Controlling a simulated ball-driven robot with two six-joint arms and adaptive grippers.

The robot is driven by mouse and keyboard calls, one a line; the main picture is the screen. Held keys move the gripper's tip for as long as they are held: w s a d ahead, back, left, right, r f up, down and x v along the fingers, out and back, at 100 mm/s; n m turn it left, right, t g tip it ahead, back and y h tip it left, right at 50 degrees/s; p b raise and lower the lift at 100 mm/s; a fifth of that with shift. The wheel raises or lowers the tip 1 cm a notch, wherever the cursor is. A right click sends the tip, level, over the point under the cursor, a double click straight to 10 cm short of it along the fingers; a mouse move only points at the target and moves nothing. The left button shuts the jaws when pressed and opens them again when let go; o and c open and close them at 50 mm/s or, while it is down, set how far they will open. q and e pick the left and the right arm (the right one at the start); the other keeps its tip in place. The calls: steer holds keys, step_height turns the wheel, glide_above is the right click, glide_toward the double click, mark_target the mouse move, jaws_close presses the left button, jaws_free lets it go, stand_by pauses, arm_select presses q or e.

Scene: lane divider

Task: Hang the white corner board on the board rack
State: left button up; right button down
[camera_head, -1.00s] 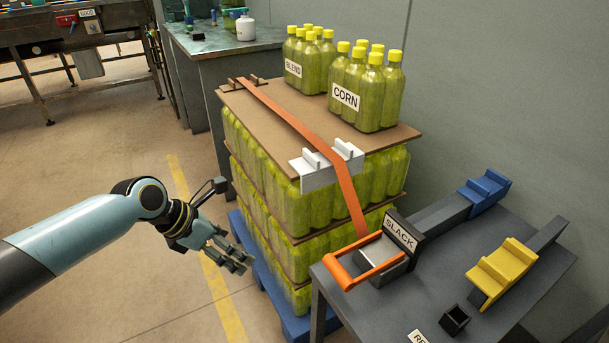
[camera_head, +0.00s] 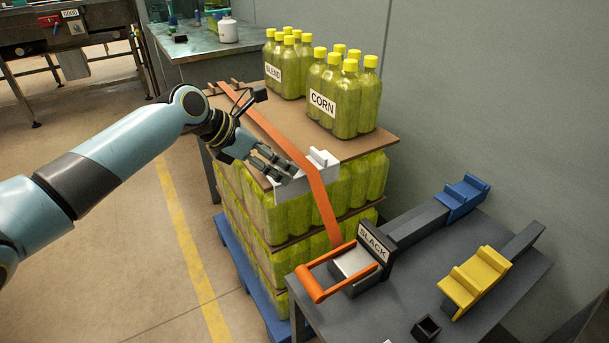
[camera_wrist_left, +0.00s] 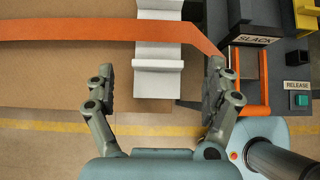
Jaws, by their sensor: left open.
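The white corner board (camera_head: 290,190) sits on the near top edge of the bottle stack, one face on top and one down the front. The orange strap (camera_head: 262,122) crosses over it. My left gripper (camera_head: 287,172) is open at the board's left part and hides some of it. In the left wrist view the board (camera_wrist_left: 157,82) shows between the two spread fingers (camera_wrist_left: 160,75), apart from both, with the strap (camera_wrist_left: 90,29) running across it. I cannot make out which thing is the board rack. My right gripper is not in view.
Yellow-capped bottles labelled CORN (camera_head: 345,100) and BLEND (camera_head: 288,65) stand on the cardboard top. At right, a dark table (camera_head: 395,300) carries the SLACK device (camera_head: 362,262) with its orange handle, plus blue (camera_head: 462,197) and yellow (camera_head: 475,280) pieces. Floor at left is free.

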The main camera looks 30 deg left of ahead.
mark_target(302, 172)
arm_select(q)
steer(key=b+x, duration=0.1)
steer(key=x, duration=0.2)
steer(key=shift+w+f, duration=0.2)
steer(key=shift+f, duration=0.2)
steer(key=shift+c, duration=0.3)
steer(key=c, duration=1.2)
